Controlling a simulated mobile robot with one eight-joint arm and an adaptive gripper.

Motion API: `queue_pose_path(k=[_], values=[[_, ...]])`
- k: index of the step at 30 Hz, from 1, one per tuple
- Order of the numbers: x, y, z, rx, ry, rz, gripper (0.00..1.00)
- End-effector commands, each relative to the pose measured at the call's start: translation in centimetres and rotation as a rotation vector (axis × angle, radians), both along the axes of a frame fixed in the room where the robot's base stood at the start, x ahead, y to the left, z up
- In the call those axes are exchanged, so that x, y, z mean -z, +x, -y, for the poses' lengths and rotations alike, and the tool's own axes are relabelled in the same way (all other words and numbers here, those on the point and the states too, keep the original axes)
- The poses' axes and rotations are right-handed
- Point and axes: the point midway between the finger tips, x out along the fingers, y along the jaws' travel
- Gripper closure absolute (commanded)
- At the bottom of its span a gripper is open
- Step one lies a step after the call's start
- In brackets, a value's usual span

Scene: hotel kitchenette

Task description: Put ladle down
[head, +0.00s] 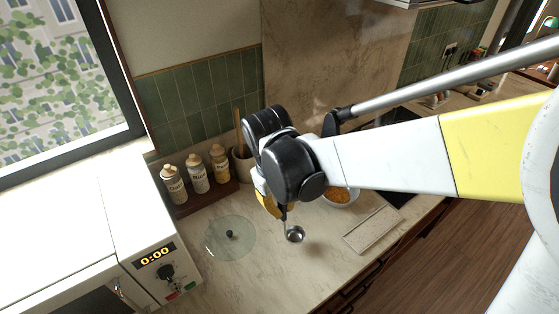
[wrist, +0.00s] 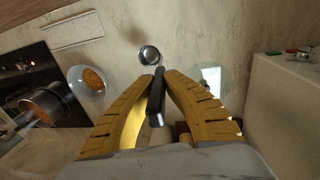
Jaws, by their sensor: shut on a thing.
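The ladle (head: 294,235) shows its small round metal bowl below my gripper (head: 272,206) in the head view. In the wrist view, my gripper (wrist: 157,80) has its yellow fingers closed on the dark handle of the ladle (wrist: 149,56). The ladle's bowl points out ahead of the fingertips, over the marble counter (wrist: 190,30). I cannot tell whether the bowl touches the counter. Part of the handle is hidden by the fingers in the head view.
A glass lid (head: 222,247) lies left of the ladle, near the white microwave (head: 150,258). A bowl of orange food (head: 340,197) and a pale flat board (head: 371,230) are to the right. A pot (wrist: 46,104) stands on the dark hob. Jars (head: 197,174) line the wall.

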Motion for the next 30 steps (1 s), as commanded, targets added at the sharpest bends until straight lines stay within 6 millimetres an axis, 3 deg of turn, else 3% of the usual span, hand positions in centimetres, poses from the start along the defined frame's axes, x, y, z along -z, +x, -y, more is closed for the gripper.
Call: queue_pose_path(k=[8,20,21,23,30], values=[[3.8,0.0,-0.1,0.000,0.000,0.000,1.00],[4.4,0.0,0.0,0.000,0.000,0.000,1.00],[4.4,0.0,0.0,0.000,0.000,0.000,0.86],[4.3,0.0,-0.1,0.000,0.000,0.000,0.71],[4.3,0.0,0.0,0.000,0.000,0.000,0.71]])
